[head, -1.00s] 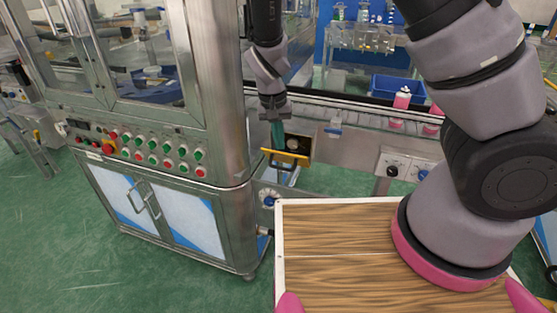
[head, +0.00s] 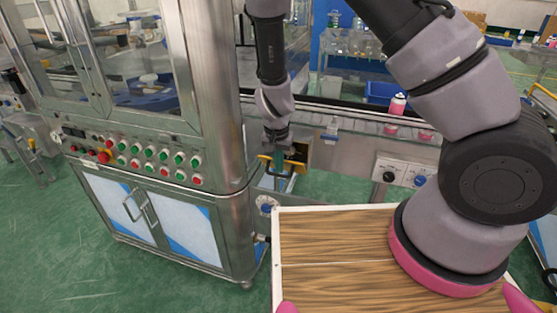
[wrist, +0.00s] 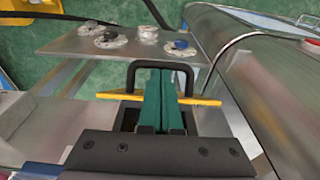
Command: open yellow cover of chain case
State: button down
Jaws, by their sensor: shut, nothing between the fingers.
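The yellow cover (wrist: 207,102) shows nearly edge-on in the wrist view, as a thin strip across the picture. Its black handle (wrist: 131,77) arches beyond the strip. My gripper (wrist: 160,72) has its green fingers pressed together, with nothing between them. Their tips lie within the outline of the handle; whether they touch it I cannot tell. In the head view my gripper (head: 279,160) points down at the cover (head: 266,157), in front of the chain case (head: 302,152). The fingers hide the cover's middle.
A steel cabinet (head: 158,210) with a button panel stands close on the left. A control box with knobs (head: 400,171) is to the right. In the wrist view a metal plate with knobs (wrist: 120,42) lies beyond the handle.

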jog(key=shift+s+a+f, duration=0.15)
jog(key=shift+s+f, duration=0.3)
jog(key=shift+f, duration=0.05)
dwell(0.6)
notch_tip(320, 180, down, 10)
jog(key=s+a+t+h, duration=0.1)
jog(key=s+t+h, duration=0.1)
jog(key=t, duration=0.3)
jog(key=shift+s+t, duration=0.3)
jog(key=shift+s, duration=0.05)
dwell(0.4)
dwell(0.5)
